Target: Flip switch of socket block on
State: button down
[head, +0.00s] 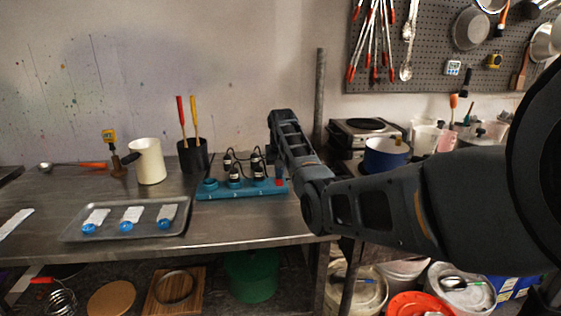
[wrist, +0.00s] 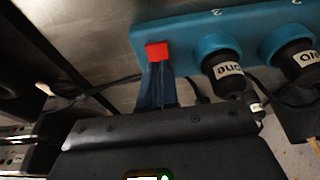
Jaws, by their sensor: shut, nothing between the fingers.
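The blue socket block (head: 235,192) lies on the steel bench, with black plugs (head: 257,172) and cables on it. Its red switch (head: 279,182) is at the right end. In the wrist view the red switch (wrist: 157,51) sits on the block (wrist: 187,38), beside labelled plugs (wrist: 224,70). My gripper (head: 279,170) points down over that end of the block. In the wrist view my gripper (wrist: 157,68) is shut and empty, its tips right at the switch's edge. I cannot tell whether they touch it or which way the switch is tilted.
A grey tray (head: 70,235) with blue-capped items lies left of the block. A white jug (head: 149,162) and a black pot of tools (head: 193,156) stand behind. A hot plate (head: 352,129) and a blue pot (head: 386,156) are to the right.

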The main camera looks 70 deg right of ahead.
aim_at(280, 184)
jog(key=p+v, duration=0.3)
jog(key=v, duration=0.1)
jog(key=shift+w+d+r, duration=0.1)
jog(key=shift+w+d, duration=0.2)
jog(key=shift+s+a+r, duration=0.2)
jog(key=shift+s, duration=0.05)
jog(key=a+b+v, duration=0.1)
jog(key=v, duration=0.8)
jog(key=shift+s+a+f+b, duration=0.3)
jog(key=shift+s, duration=0.05)
